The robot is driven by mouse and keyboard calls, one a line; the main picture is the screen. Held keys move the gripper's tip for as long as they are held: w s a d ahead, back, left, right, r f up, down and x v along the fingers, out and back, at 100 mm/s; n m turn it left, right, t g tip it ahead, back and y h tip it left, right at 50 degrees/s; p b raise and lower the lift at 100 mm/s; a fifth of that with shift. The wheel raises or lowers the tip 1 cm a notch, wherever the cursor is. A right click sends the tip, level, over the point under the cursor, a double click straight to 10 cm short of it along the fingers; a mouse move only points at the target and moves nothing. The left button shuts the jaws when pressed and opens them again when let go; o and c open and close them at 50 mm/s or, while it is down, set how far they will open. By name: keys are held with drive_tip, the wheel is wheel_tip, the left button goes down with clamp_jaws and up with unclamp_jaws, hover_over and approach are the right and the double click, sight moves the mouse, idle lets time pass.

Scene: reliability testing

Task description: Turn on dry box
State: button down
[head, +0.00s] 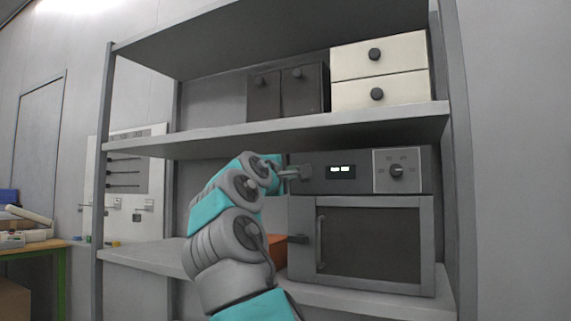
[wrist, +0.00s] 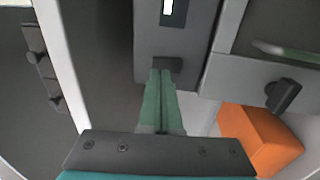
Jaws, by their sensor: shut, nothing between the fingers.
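The dry box (head: 360,240) is a grey cabinet on the middle shelf, with a closed door and a vertical handle. In the wrist view, the green fingertips (wrist: 163,74) are at a small dark button (wrist: 168,64) below the display (wrist: 173,10). They look to be at or touching it; I cannot tell whether it is pressed.
An orange box (wrist: 259,140) sits on the shelf left of the dry box. The upper shelf (head: 300,128) runs close above my gripper and holds dark and cream drawer units (head: 378,72).

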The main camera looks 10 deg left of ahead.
drive_tip(key=shift+p+x, duration=0.35)
drive_tip(key=shift+x, duration=0.75)
drive_tip(key=shift+w+a+r, duration=0.1)
drive_tip(key=shift+a+r, duration=0.1)
drive_tip(key=shift+r, duration=0.05)
drive_tip(key=s+a+r+b, duration=0.1)
drive_tip(key=s+a, duration=0.1)
drive_tip(key=s, duration=0.4)
drive_tip(key=s+a+b, duration=0.1)
drive_tip(key=s+a, duration=0.2)
drive_tip(key=s, duration=0.4)
drive_tip(key=shift+r, duration=0.4)
drive_tip(key=shift+d, duration=0.1)
